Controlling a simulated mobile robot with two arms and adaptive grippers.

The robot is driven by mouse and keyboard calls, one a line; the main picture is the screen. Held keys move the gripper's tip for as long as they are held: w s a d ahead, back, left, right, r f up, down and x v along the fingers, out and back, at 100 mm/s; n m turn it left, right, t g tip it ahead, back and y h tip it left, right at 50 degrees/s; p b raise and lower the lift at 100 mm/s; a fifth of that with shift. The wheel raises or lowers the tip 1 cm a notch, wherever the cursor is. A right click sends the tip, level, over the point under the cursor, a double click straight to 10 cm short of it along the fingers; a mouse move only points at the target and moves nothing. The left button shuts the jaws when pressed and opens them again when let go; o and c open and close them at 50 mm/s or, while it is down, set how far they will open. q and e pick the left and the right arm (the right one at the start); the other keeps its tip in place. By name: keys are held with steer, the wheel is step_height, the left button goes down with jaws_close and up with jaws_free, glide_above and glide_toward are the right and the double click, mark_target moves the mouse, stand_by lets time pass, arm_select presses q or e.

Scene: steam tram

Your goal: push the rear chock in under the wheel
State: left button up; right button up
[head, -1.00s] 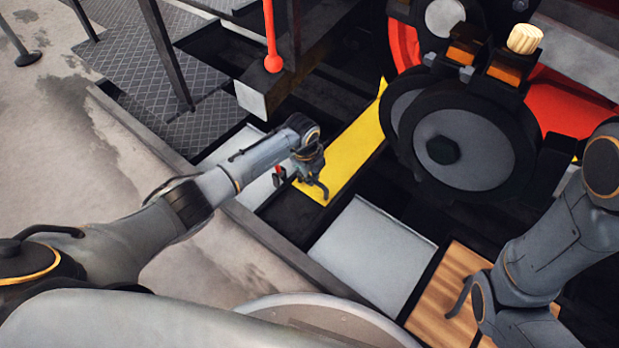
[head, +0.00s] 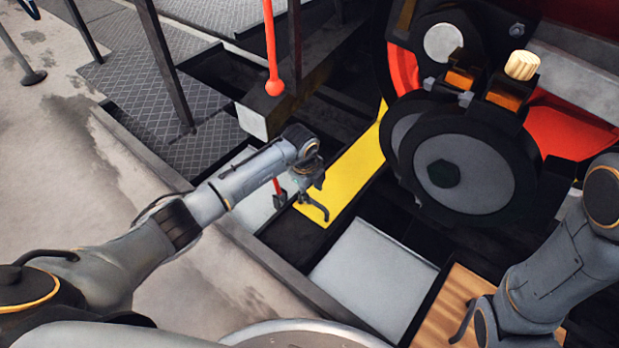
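A long yellow bar (head: 350,178), which may be the rear chock, slants across the dark pit. Its far end reaches up beside the red wheel (head: 404,62), which is partly hidden by dark parts in front. My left gripper (head: 321,200) hangs over the bar's near end, with one curved finger near its edge. I cannot tell whether it touches the bar or how far its fingers are apart. My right gripper (head: 463,324) is low at the right, over a wooden board, partly hidden by its own arm. Only one finger shows clearly.
Large round grey buffers (head: 460,175) stand right of the bar. A red rod with a ball end (head: 275,87) hangs above left. A small red lever (head: 278,188) is beside my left gripper. A pale panel (head: 375,278) and the wooden board (head: 440,308) lie nearer.

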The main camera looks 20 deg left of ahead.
arm_select(q)
step_height(320, 180, up, 8)
steer(key=s, duration=0.1)
steer(key=shift+s+a+f, duration=0.15)
steer(key=shift+s+a, duration=0.05)
steer(key=shift+a, duration=0.05)
stand_by(0.4)
